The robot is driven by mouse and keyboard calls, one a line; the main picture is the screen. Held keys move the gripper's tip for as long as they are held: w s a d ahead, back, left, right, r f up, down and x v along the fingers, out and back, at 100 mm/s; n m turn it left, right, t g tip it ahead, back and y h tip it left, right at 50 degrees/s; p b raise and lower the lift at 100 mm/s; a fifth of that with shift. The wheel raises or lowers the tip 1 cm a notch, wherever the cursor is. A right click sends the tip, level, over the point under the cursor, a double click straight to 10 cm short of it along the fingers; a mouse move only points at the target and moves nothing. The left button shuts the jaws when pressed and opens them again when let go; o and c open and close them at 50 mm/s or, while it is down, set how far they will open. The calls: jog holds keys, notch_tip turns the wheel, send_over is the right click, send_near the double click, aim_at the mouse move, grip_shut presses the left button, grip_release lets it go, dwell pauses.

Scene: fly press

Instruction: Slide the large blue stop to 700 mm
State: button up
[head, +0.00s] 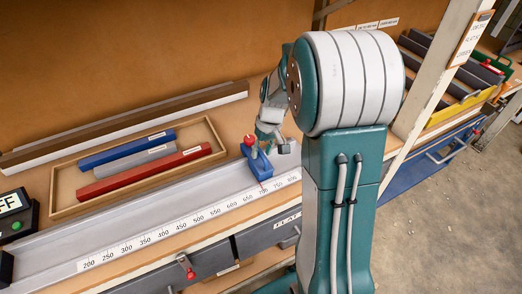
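The large blue stop (260,170) sits on the grey rail (150,212), near the high end of its scale. A red-topped knob (250,141) stands on it. A thin reddish mark at its front edge lies close to the 700 label on the white scale strip (185,223); the exact reading is too small to tell. My gripper (270,143) is just above and behind the stop, close to the knob's right side. Its fingers are small and partly overlapped, so I cannot tell whether they touch or hold the knob.
A wooden tray (62,193) behind the rail holds blue, grey and red bars. A display box (15,215) reading "FF" stands at the left. A shelf post (440,70) rises right of my arm. The rail left of the stop is clear.

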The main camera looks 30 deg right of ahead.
notch_tip(320, 180, up, 12)
jog(key=d, duration=0.2)
jog(key=shift+d+f, duration=0.15)
jog(key=shift+d, duration=0.05)
dwell(0.3)
dwell(0.4)
